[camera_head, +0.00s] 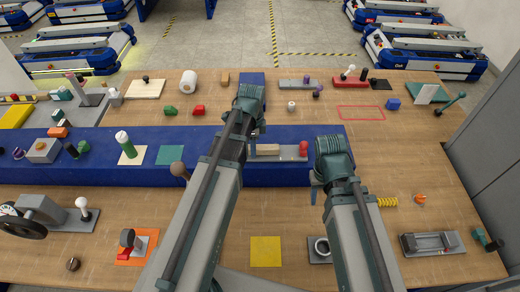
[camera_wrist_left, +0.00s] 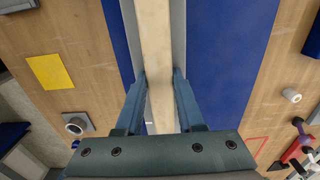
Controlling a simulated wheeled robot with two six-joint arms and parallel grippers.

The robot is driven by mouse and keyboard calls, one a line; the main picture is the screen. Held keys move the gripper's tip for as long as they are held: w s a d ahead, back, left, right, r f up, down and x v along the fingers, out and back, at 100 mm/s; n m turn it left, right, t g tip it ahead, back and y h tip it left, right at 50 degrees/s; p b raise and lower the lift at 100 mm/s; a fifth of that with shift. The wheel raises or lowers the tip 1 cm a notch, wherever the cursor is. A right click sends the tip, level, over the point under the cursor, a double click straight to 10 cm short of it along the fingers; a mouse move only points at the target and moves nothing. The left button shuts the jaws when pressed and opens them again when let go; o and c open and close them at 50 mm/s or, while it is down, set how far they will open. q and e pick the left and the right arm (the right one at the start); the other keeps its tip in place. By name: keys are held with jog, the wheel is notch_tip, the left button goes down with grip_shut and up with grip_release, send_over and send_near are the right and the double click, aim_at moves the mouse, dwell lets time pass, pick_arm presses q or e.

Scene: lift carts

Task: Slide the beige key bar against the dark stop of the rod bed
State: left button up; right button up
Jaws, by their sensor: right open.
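The beige key bar (camera_head: 268,149) lies lengthwise in the grey rod bed (camera_head: 288,155) on the blue strip. In the left wrist view the bar (camera_wrist_left: 155,45) runs between grey side walls. In the head view my left arm hides most of that gripper and the bed's left end. I cannot make out the dark stop. My right gripper (camera_head: 316,182) is open, mostly hidden by its arm, right of the bed and apart from it.
A yellow square (camera_head: 265,251) and a grey block with a white ring (camera_head: 321,249) lie nearer. A brown knob (camera_head: 180,171) stands left of my left arm.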

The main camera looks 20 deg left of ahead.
pick_arm(q)
jog(key=o, duration=0.5)
jog(key=shift+r, duration=0.15)
notch_tip(320, 180, up, 14)
jog(key=p, duration=1.4)
jog(key=shift+f, duration=0.25)
jog(key=shift+f, duration=0.1)
jog(key=s+d+f+n+b, duration=0.3)
jog(key=s+d+f+b, duration=0.1)
jog(key=f+b, duration=0.2)
jog(key=s+d+f+n+b, duration=0.4)
jog(key=s+f+b, duration=0.1)
jog(key=f+b, duration=0.1)
jog(key=s+d+f+n+y+b, duration=0.1)
jog(key=s+d+f+n+b, duration=0.3)
jog(key=f+b, duration=0.3)
jog(key=shift+s+d, duration=0.25)
jog(key=shift+d, duration=0.35)
